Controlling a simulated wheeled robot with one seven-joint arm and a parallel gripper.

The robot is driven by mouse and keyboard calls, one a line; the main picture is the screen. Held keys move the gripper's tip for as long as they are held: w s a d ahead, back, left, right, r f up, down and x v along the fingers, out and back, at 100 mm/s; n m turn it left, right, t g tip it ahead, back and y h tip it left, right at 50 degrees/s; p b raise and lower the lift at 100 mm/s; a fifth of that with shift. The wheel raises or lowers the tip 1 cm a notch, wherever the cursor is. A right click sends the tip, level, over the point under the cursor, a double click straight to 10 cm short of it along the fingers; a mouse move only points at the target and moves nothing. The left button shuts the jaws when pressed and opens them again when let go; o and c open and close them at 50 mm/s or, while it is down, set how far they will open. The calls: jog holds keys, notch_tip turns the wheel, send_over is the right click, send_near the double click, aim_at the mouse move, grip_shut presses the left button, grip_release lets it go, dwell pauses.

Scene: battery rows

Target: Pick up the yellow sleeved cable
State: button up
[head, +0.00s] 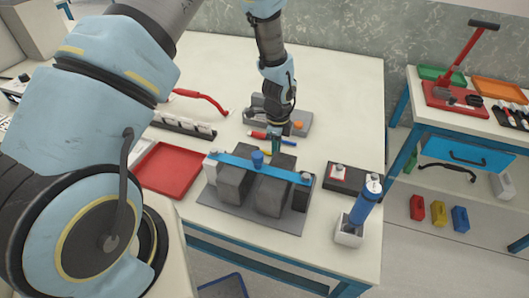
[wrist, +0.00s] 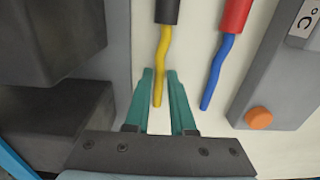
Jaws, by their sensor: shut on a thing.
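The yellow sleeved cable (wrist: 160,62) shows in the wrist view as a thin, slightly bent yellow length with a black sleeve (wrist: 167,10) at its far end. My gripper (wrist: 159,74) has green fingers, one on each side of the yellow length, and is shut on it near its lower end. A blue cable (wrist: 213,75) with a red sleeve (wrist: 236,14) lies to the right, apart from the fingers. In the head view my gripper (head: 275,151) is low over the table behind the dark blocks, and I cannot clearly make out the yellow cable there.
Two dark battery blocks (head: 234,184) under a blue bar (head: 285,172) stand just in front of my gripper. A grey device with an orange button (wrist: 259,118) is on the right. A red tray (head: 172,170) and a blue bottle (head: 364,203) are also on the table.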

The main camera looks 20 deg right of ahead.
grip_shut()
jog(key=shift+r, duration=0.1)
notch_tip(320, 180, up, 10)
jog(key=b, duration=0.3)
dwell(0.4)
dwell(0.6)
